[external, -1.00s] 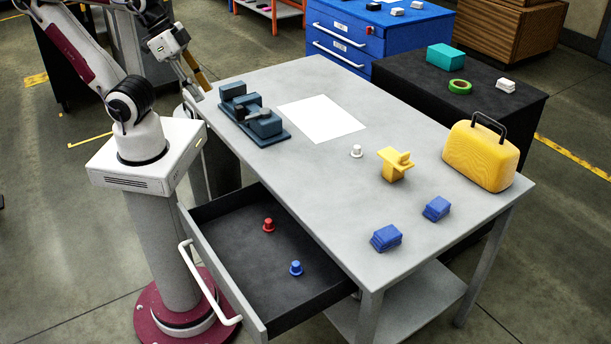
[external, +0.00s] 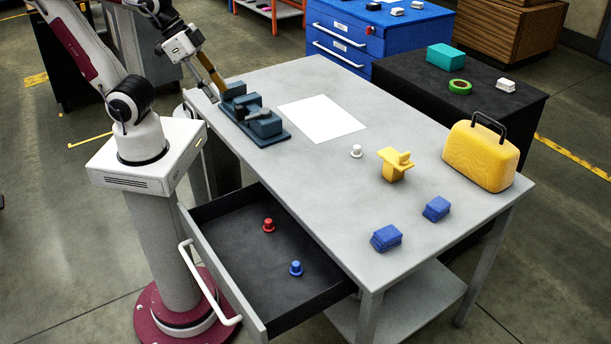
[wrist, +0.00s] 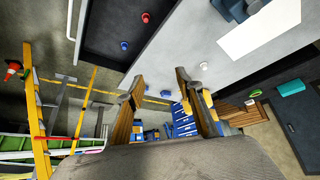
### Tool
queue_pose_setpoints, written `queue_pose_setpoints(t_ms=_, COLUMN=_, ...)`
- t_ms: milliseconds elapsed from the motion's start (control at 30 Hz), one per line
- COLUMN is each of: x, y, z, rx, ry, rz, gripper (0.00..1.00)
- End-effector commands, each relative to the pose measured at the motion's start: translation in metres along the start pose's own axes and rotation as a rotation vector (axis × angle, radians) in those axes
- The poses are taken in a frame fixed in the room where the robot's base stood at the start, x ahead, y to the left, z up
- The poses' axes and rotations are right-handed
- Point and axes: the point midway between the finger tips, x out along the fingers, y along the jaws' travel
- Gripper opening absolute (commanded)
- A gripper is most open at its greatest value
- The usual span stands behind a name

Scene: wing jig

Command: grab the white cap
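The small white cap (external: 357,151) stands on the grey table, between the white sheet and the yellow block. It also shows in the wrist view (wrist: 204,66), just beyond the right fingertip. My gripper (external: 221,89) is over the far left corner of the table, next to the dark vise and well away from the cap. In the wrist view my gripper (wrist: 160,86) has its two fingers spread with nothing between them.
The dark blue-grey vise (external: 262,123) is close to my gripper. A white sheet (external: 322,118), yellow block (external: 394,166), yellow case (external: 482,155) and blue blocks (external: 386,238) are on the table. The open drawer (external: 250,268) holds a red cap (external: 268,225) and a blue cap (external: 296,268).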

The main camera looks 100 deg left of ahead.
Motion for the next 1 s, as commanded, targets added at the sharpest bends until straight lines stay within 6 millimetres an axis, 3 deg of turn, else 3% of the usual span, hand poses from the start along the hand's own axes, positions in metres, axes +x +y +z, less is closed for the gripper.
queue_pose_setpoints(t_ms=500, x=0.071, y=-0.019, z=-0.077, rx=-0.065, ry=0.105, rz=-0.024, gripper=0.36)
queue_pose_setpoints(t_ms=1000, x=0.146, y=-0.051, z=-0.132, rx=-0.125, ry=0.213, rz=-0.063, gripper=0.36)
